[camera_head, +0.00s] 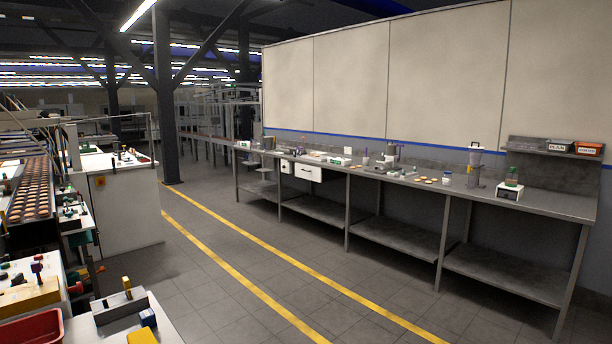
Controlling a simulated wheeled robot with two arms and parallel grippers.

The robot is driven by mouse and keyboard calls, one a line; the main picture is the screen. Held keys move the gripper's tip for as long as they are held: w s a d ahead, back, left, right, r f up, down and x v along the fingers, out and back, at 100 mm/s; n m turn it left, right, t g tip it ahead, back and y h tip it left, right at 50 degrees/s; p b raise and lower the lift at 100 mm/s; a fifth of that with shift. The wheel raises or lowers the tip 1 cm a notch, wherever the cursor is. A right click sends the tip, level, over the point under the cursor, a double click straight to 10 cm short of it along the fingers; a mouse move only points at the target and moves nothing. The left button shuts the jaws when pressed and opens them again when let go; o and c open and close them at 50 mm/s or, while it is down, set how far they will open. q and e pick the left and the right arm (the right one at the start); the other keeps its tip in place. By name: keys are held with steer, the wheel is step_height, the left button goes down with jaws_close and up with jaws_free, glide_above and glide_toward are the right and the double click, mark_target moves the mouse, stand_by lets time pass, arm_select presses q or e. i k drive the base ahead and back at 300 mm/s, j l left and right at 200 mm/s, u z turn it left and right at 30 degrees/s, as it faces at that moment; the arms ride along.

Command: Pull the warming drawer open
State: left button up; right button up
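A white drawer unit (308,172) with a dark handle sits under the top of the long steel workbench, toward its far left end. It looks shut from here, but it is small in the picture. A narrower white panel (287,167) is just left of it. I cannot tell from this view whether either is the warming drawer. Neither of my grippers shows in the head view.
The long steel workbench (420,183) runs along the right wall with small items on top. A conveyor with biscuits (32,190) and a red tray (32,328) are at the left. The floor between, with yellow lines (250,287), is clear. A dark column (165,95) stands behind.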

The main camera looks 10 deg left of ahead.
mark_target(318, 170)
steer(key=i+z, duration=0.1)
steer(key=i, duration=0.65)
steer(key=i+l, duration=0.1)
steer(key=i, duration=1.45)
steer(key=i+j+u, duration=0.1)
steer(key=i+u, duration=0.25)
steer(key=i, duration=0.15)
steer(key=i+u, duration=0.35)
steer(key=i, duration=0.15)
steer(key=i+l+u, duration=0.15)
steer(key=i+u, duration=0.2)
steer(key=i+z, duration=0.15)
steer(key=i, duration=0.55)
steer(key=i+z, duration=0.15)
steer(key=i, duration=0.55)
steer(key=i+j+z, duration=0.15)
steer(key=i, duration=0.55)
steer(key=i+j+u, duration=0.1)
steer(key=i, duration=0.65)
steer(key=i+u, duration=0.15)
steer(key=i, duration=0.55)
steer(key=i+u, duration=0.1)
steer(key=i, duration=0.65)
steer(key=i+l+u, duration=0.15)
steer(key=i, duration=0.55)
steer(key=i+j+z, duration=0.15)
steer(key=i+z, duration=0.3)
steer(key=i, duration=0.25)
